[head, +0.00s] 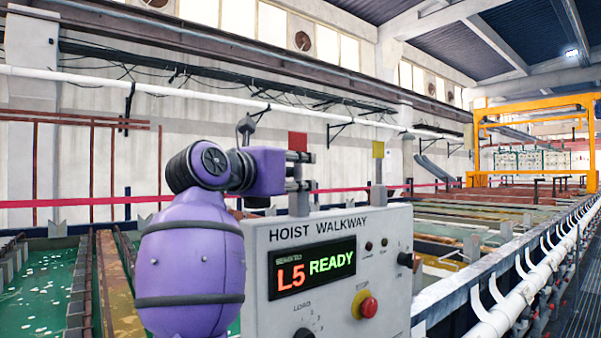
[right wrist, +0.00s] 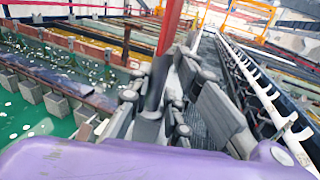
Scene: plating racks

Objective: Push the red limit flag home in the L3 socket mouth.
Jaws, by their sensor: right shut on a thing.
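The red limit flag (head: 298,141) stands upright above the left part of the grey console's top in the head view. My right gripper (head: 301,171) reaches in from the left and is shut on it below the red plate. In the right wrist view the red flag (right wrist: 169,28) rises between the dark fingers (right wrist: 160,110). A grey post or socket stands under the gripper on the console top. Whether the flag's stem is in a socket mouth is hidden, and no L3 label is readable. My left gripper is not in view.
The grey console (head: 260,240) reads HOIST WALKWAY, with a display (head: 312,270) showing L5 READY and a red stop button (head: 369,307). A yellow flag (head: 378,149) stands on a post to the right. Tanks with green liquid (head: 40,285) lie behind; a white pipe rail runs right.

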